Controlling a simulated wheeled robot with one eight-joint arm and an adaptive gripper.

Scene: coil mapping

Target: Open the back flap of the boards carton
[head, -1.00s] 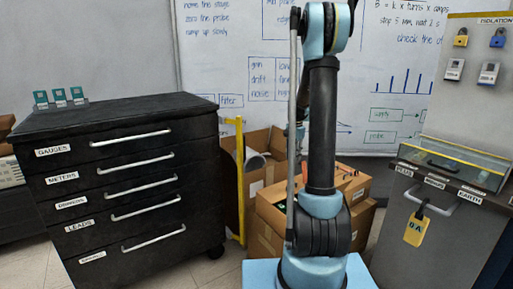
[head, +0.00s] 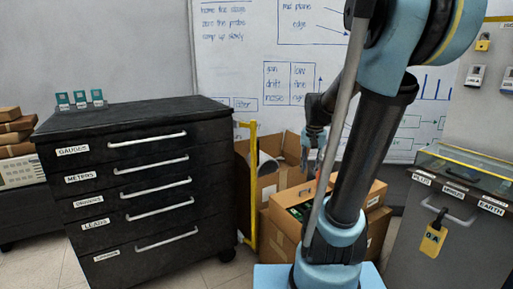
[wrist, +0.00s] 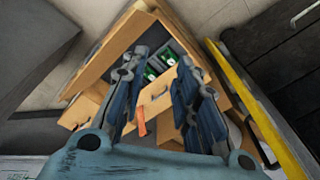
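The boards carton (head: 283,228) is a brown box stacked on another carton, behind my arm in the head view. Its top is at least partly open, and green boards (head: 299,211) show inside. In the wrist view the green boards (wrist: 154,70) lie beyond my fingers, with cardboard flaps (wrist: 112,46) spread around the opening. I cannot tell for certain which flap is the back one. My gripper (wrist: 163,62) is open, with a gap between its dark blue fingers, and looks empty. It is over the carton; contact with a flap cannot be made out. My arm hides part of the carton.
A yellow post (head: 252,190) stands left of the cartons, and it runs close by on the right of the wrist view (wrist: 262,115). A taller open carton (head: 290,150) stands behind. A black drawer cabinet (head: 150,190) is left, a grey cabinet (head: 440,230) right.

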